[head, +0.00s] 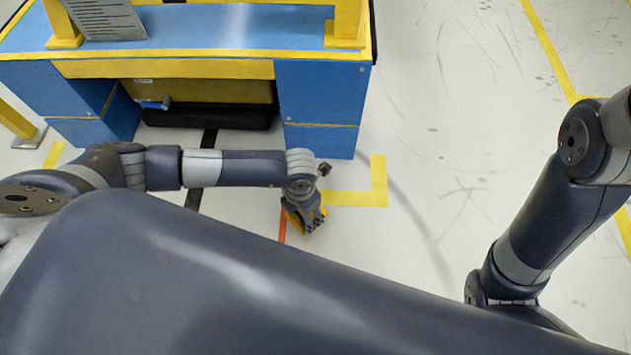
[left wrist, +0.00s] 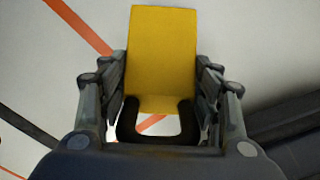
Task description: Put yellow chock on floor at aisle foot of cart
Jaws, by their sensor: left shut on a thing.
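My left gripper (head: 304,216) is shut on the yellow chock (head: 293,221) above the pale floor, in front of the blue and yellow unit's right end. The left wrist view shows the yellow chock (left wrist: 162,50) between the two fingers of my left gripper (left wrist: 160,100), with a dark U-shaped part at its near end. In the head view the gripper hides most of the chock. I cannot tell its exact height above the floor. My right arm comes in from the right, but its gripper is not in view. I cannot tell which thing is the cart.
The blue and yellow unit (head: 320,100) stands at the back, with a yellow and black container (head: 215,105) in its opening. A yellow floor corner marking (head: 378,180) and a red-orange floor line (head: 283,225) lie near my left gripper. The floor to the right is clear.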

